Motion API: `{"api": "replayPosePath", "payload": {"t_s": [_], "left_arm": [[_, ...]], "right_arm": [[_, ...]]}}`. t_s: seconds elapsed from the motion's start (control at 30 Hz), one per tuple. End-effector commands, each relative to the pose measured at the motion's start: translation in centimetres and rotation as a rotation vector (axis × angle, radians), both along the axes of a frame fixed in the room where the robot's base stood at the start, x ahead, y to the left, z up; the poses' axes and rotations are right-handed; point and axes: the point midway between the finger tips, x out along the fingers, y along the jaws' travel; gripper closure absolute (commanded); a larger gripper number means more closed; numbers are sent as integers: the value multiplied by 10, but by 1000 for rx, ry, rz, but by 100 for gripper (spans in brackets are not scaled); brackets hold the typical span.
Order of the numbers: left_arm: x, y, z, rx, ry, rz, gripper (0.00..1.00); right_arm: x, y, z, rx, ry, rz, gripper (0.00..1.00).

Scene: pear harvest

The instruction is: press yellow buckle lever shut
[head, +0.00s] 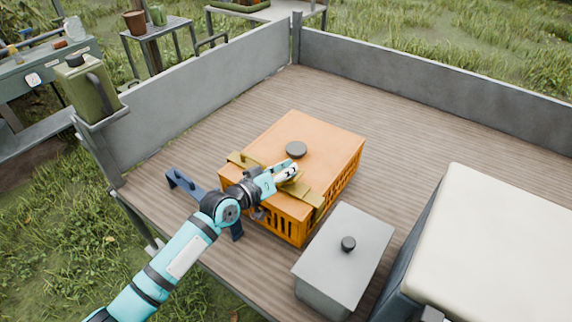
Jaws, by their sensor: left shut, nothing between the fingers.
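An orange crate (335,140) with a closed lid and a round dark knob (296,149) stands on the wooden truck bed. A dull yellow strap (308,194) runs across the near part of its lid. The yellow buckle lever (292,181) is at the middle of the strap, mostly hidden by my left gripper, so I cannot tell its angle. My left gripper (292,171) is shut and empty, with its fingertips at the buckle, over the lid. Whether they touch it is unclear. My right gripper is not in view.
A grey lidded box (345,260) stands close to the crate's right. A larger white-topped box (510,245) is at the right. A dark blue bracket (188,185) lies left of the crate, partly behind my arm. The bed behind the crate is clear up to grey side walls (440,75).

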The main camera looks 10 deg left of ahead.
Motion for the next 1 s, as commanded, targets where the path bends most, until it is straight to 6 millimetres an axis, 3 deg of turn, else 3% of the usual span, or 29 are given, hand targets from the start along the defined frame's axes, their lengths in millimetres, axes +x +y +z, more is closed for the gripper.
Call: {"api": "replayPosePath", "payload": {"t_s": [0.43,0.73,1.0], "left_arm": [[-10,-22,-10,337,-134,-2,100],[-13,-31,-24,532,-215,0,100],[-12,-30,-23,531,-216,0,100]], "right_arm": [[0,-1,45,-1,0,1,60],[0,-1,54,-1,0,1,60],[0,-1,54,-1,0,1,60]]}}
